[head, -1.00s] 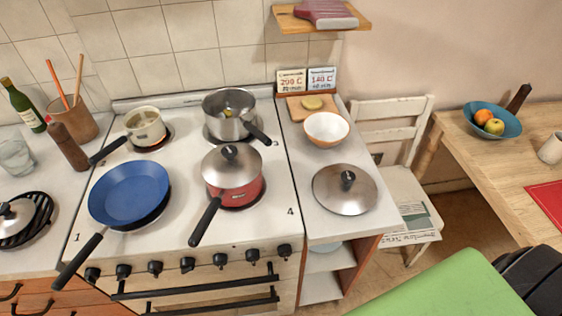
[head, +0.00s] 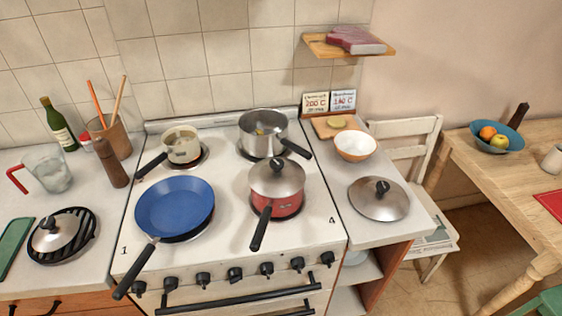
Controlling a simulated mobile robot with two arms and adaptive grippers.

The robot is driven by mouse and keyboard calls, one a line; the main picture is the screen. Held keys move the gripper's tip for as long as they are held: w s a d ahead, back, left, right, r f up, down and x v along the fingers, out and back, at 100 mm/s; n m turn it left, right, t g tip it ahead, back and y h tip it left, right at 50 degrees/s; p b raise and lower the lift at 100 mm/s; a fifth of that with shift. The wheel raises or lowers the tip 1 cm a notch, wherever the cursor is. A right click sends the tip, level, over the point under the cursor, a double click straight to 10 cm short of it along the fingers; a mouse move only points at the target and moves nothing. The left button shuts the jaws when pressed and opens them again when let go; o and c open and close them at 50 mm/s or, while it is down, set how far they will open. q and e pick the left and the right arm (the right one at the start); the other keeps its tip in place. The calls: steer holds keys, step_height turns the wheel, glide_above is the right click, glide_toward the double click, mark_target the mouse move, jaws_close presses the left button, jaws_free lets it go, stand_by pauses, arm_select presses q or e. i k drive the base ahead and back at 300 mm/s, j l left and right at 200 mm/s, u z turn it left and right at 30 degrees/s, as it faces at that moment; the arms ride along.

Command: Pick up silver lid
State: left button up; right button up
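Three silver lids with black knobs show in the head view. One silver lid (head: 379,205) lies flat on the white counter right of the stove. Another silver lid (head: 57,235) sits on a round black ribbed trivet (head: 88,242) on the left counter. A third silver lid (head: 277,176) covers the red pot (head: 283,207) on the front right of the stove. Neither of my grippers is in view, so no lid is seen held.
The stove carries a blue frying pan (head: 175,205), a steel pot (head: 262,135) and a small cream pan (head: 183,147). Handles of the blue pan and red pot point forward. A bowl (head: 355,146) stands behind the right lid. A white chair (head: 405,128) and wooden table (head: 485,180) are farther right.

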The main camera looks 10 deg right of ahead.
mark_target(53, 234)
steer(key=i+j+u, duration=0.1)
steer(key=j+u, duration=0.25)
steer(key=i+j+u, duration=0.15)
steer(key=u, duration=0.15)
steer(key=i+j+u, duration=0.15)
steer(key=j+u, duration=0.2)
